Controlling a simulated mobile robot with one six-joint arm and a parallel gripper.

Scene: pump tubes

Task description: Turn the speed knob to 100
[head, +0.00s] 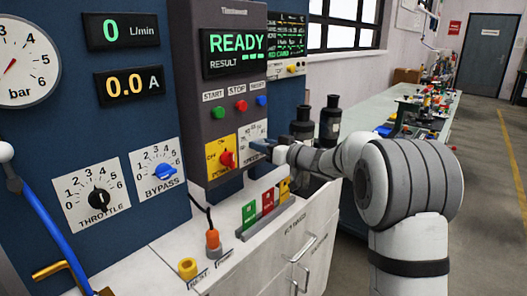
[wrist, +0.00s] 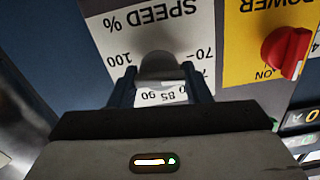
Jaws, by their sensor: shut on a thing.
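The speed knob (wrist: 158,68) is a grey round-topped knob on a white "SPEED %" dial plate (wrist: 190,30), which appears upside down in the wrist view. The marks 100 at left and 70 at right are readable; the marks below the knob are partly covered. My gripper (wrist: 160,78) has its two dark fingers on either side of the knob, shut on it. Which mark the knob points to cannot be told. In the head view my gripper (head: 262,147) reaches the speed plate (head: 254,132) from the right and hides the knob.
The red power knob (head: 226,158) on its yellow plate sits close left of the speed plate. Start, stop and reset buttons (head: 241,105) are above, under a "READY" screen (head: 235,45). Coloured cards (head: 267,202) stand in a holder below. Black bottles (head: 330,122) stand behind my arm.

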